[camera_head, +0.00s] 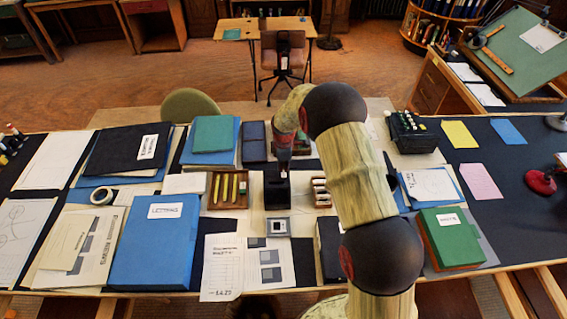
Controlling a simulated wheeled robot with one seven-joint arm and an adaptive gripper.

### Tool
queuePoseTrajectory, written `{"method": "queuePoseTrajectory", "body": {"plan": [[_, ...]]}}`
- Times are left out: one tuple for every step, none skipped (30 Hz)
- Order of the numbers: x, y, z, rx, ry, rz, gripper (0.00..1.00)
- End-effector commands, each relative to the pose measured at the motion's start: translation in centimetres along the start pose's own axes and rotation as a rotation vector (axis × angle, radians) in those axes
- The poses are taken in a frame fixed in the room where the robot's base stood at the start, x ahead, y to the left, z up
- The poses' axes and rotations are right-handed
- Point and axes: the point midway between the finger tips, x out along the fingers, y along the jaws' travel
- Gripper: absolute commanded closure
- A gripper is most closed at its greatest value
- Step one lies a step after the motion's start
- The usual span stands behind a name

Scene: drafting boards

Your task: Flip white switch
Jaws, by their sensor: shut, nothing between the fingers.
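A small square switch plate (277,226) with a pale frame and a grey middle lies on the table near the centre; I take it to be the white switch. Its rocker position is too small to tell. My arm reaches in from the lower right and bends over the table's middle. My gripper (283,170) is dark, points down and is shut and empty. It appears beyond the switch plate and apart from it, against a dark block-like shape (277,194). The fingertips are hard to separate from that shape.
A wooden pencil tray (228,190) and blue folder (155,242) lie left of the switch. Printed sheets (222,268) lie in front of it. A green box (451,238) and black container (410,132) stand right. My arm hides part of the table.

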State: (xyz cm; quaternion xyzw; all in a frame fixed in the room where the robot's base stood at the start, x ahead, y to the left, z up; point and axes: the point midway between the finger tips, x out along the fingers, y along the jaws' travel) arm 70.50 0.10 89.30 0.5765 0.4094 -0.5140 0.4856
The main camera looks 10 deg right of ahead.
Motion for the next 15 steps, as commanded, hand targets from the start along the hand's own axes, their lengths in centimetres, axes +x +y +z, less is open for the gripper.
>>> {"method": "queuePoseTrajectory", "body": {"plan": [[0.27,-0.01,0.01,0.0,0.0,0.0,1.0],[0.35,-0.01,0.01,0.0,0.0,0.0,1.0],[0.41,0.0,0.01,0.0,0.0,0.0,1.0],[0.44,0.0,0.01,0.0,0.0,0.0,1.0],[0.44,0.0,0.01,0.0,0.0,0.0,1.0],[0.44,0.0,0.01,0.0,0.0,0.0,1.0],[0.43,0.01,0.01,0.0,0.0,0.0,1.0],[0.42,0.01,0.01,0.0,0.0,0.0,1.0],[0.42,0.0,0.01,0.0,0.0,0.0,1.0],[0.41,0.0,0.01,0.0,0.0,0.0,1.0],[0.41,0.0,0.01,0.0,0.0,0.0,1.0],[0.45,0.0,0.01,0.0,0.0,0.0,1.0],[0.57,0.03,0.01,0.0,0.0,-0.001,1.0],[0.79,0.08,0.01,0.0,0.0,-0.001,1.0],[1.22,0.2,0.02,0.0,0.0,-0.001,1.0]]}}
